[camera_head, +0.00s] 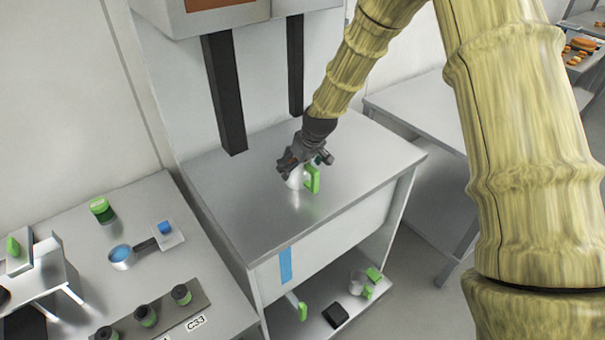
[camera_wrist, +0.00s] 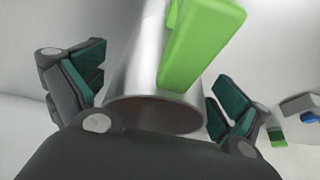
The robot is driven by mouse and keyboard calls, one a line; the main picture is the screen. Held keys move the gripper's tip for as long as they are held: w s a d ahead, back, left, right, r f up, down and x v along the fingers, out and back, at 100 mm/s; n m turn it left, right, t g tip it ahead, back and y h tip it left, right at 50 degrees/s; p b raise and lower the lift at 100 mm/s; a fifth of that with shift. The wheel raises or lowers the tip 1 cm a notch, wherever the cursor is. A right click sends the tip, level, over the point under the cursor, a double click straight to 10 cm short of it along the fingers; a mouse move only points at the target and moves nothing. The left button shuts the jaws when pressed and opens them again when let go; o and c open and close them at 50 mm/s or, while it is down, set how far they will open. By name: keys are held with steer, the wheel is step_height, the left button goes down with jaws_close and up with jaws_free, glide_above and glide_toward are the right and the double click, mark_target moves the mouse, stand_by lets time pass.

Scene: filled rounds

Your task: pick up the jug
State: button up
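The jug (camera_head: 295,181) is a small metal vessel with a bright green handle (camera_head: 312,179). It stands on the steel counter (camera_head: 240,205), partly hidden by my gripper (camera_head: 308,160) just above it. In the wrist view, the jug's silver body (camera_wrist: 140,75) lies between the two teal-padded fingers of my gripper (camera_wrist: 157,100), its brownish opening nearest me. The fingers are spread, with a gap on the left; the right finger is very close to the jug, and I cannot tell whether it touches. The green handle shows at the upper right.
Two dark posts (camera_head: 223,95) rise behind the jug under an overhead unit. The shelf (camera_head: 325,290) below holds a clear vessel with green parts (camera_head: 359,283) and a black block (camera_head: 336,315). A left table carries a pan (camera_head: 122,256), a green-lidded jar (camera_head: 102,210) and several dark pots.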

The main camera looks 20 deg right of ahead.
steer(key=c, duration=1.3)
steer(key=shift+c, duration=0.8)
steer(key=shift+r, duration=0.1)
